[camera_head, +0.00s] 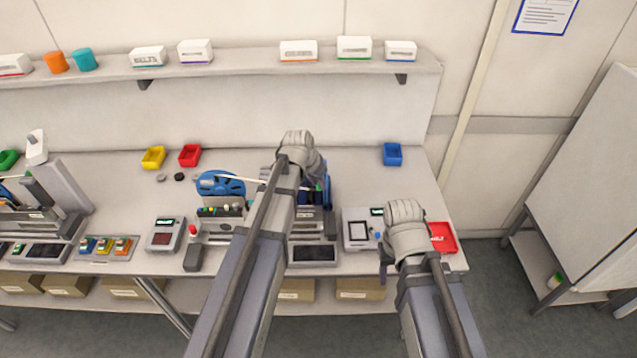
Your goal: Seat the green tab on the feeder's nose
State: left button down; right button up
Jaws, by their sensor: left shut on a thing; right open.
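My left gripper (312,182) is over the middle of the bench, above a feeder station with blue reel parts (328,192). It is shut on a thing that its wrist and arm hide. My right gripper (388,262) is open over the bench's front right, by a small grey device. A feeder with a blue reel (220,183) stands left of my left arm, a pale strip running from it towards that arm. I cannot make out a green tab for certain or see the feeder's nose. A tray (103,256) at the left holds small coloured pieces, some with green.
A red tray (443,238) lies beside my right gripper and a blue bin (392,154) behind it. Yellow (153,158) and red (190,155) bins stand at the back. A second machine (45,210) fills the left.

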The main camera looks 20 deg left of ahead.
pick_arm(q)
jog(key=shift+w+a+f, duration=0.1)
jog(key=shift+a+f, duration=0.05)
jog(key=shift+f, duration=0.1)
jog(key=shift+f+b, duration=0.65)
jog(key=shift+b, duration=0.2)
notch_tip(320, 180, down, 2)
jog(key=shift+f+b, duration=0.2)
jog(key=shift+b, duration=0.95)
jog(key=shift+f+b, duration=1.9)
jog(key=shift+f+b, duration=0.55)
jog(key=shift+b, duration=0.05)
jog(key=c, duration=0.7)
grip_release()
jog(key=shift+r, duration=0.15)
